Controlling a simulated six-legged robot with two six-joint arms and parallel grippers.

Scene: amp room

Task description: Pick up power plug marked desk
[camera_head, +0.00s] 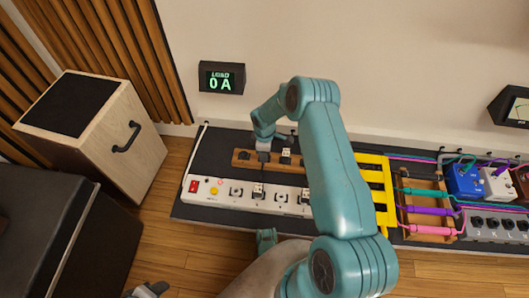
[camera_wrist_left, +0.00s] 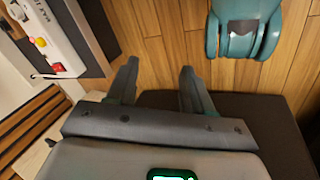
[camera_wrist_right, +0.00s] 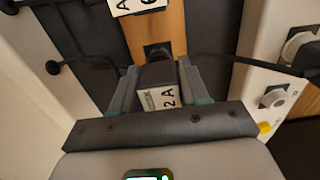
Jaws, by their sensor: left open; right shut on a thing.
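My right gripper (camera_head: 264,148) is over the left part of a wooden rack (camera_head: 242,159) in the head view. In the right wrist view my right gripper (camera_wrist_right: 158,80) is shut on a dark power plug (camera_wrist_right: 155,76). Its white label (camera_wrist_right: 159,98) shows "2 A"; the smaller word beside it is hard to read. I cannot tell whether the plug is clear of the rack. Another plug with a white label (camera_head: 286,157) stands to its right on the rack. My left gripper (camera_wrist_left: 160,66) is open and empty above the floor and a dark cabinet.
A yellow frame (camera_head: 386,212) and cabled pedals (camera_head: 465,180) are right. A wooden box (camera_head: 140,158) stands left.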

